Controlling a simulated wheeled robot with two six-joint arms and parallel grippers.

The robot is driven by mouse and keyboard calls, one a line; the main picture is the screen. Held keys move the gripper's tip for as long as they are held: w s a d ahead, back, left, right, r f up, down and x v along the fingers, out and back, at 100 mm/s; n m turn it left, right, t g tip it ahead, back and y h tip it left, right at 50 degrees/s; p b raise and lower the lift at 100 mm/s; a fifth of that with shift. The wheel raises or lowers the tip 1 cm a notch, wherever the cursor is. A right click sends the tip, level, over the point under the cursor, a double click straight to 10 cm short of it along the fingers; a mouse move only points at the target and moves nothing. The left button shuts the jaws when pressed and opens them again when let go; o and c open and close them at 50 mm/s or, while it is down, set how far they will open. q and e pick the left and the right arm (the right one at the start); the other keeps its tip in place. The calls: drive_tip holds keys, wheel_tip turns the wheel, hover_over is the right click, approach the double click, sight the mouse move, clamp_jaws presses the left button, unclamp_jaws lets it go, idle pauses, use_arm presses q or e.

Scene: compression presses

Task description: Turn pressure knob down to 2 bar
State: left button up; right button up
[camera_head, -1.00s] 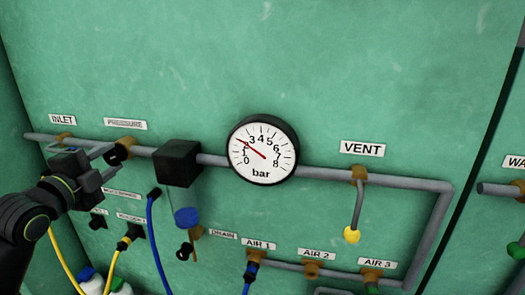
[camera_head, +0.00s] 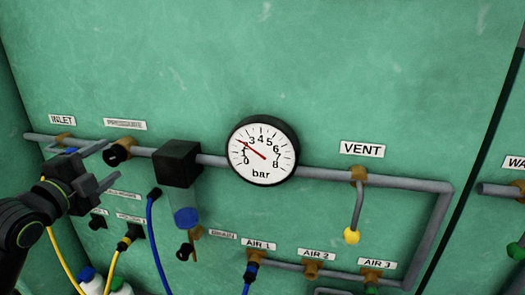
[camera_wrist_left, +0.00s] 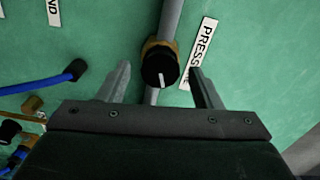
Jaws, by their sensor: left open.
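The black pressure knob (camera_head: 118,153) sits on a brass fitting on the grey pipe under the PRESSURE label (camera_head: 125,124). In the left wrist view the knob (camera_wrist_left: 160,68) shows a white mark pointing toward the bottom of the picture. My left gripper (camera_head: 112,165) is open, its two fingers spread and apart from the knob. In the left wrist view the knob appears between the open fingertips, with gaps on both sides. The round gauge (camera_head: 262,172) has a red needle pointing at about 2 bar, between 1 and 3. My right gripper is not in view.
A black block (camera_head: 178,163) stands on the pipe right of the knob. The VENT valve has a yellow-tipped lever (camera_head: 352,236). Blue and yellow hoses hang below the pipe near my left arm.

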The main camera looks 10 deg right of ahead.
use_arm(q)
drive_tip(key=p+v, duration=0.1)
drive_tip(key=v, duration=0.5)
idle(0.3)
drive_tip(key=shift+w, duration=0.1)
